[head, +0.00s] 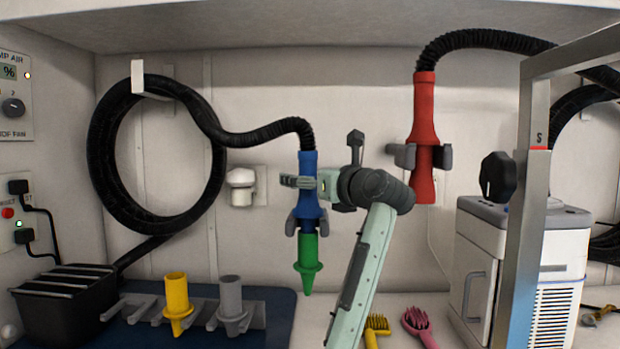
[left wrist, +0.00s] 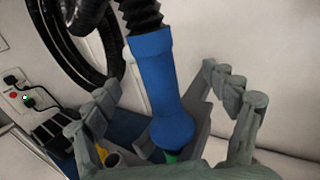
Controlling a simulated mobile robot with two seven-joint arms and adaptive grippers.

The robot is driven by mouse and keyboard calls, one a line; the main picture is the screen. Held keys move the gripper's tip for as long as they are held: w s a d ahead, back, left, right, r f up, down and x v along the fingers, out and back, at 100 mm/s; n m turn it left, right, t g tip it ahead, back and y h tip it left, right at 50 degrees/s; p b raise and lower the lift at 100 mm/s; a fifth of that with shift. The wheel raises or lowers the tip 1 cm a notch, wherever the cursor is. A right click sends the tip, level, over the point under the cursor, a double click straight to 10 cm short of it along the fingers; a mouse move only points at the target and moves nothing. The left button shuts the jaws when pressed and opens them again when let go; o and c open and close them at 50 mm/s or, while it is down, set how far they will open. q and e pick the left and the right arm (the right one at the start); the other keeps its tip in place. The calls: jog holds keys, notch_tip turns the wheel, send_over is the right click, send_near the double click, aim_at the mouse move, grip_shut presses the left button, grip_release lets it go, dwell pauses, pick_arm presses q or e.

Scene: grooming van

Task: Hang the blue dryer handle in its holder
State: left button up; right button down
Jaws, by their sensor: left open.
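The blue dryer handle (head: 308,212) stands upright between the prongs of a grey wall holder (head: 291,222), with a black hose on top and a green nozzle (head: 307,250) below. My left gripper (head: 299,182) is at the handle's upper body, above the holder. In the left wrist view, its two fingers are spread on either side of the blue handle (left wrist: 154,75), with visible gaps. Part of the grey holder (left wrist: 197,118) shows behind the handle there. The exact seating in the holder is partly hidden. My right gripper is not in view.
A red dryer handle (head: 423,105) hangs in another grey holder to the right. Yellow (head: 177,292) and grey (head: 230,292) nozzles stand in a rack below. A coiled hose (head: 98,150) hangs left. A metal post (head: 533,200) and white machine (head: 475,270) stand right.

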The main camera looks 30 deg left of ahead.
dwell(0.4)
pick_arm(q)
jog(key=b+v, duration=0.1)
jog(key=v, duration=0.9)
dwell(1.2)
dwell(0.5)
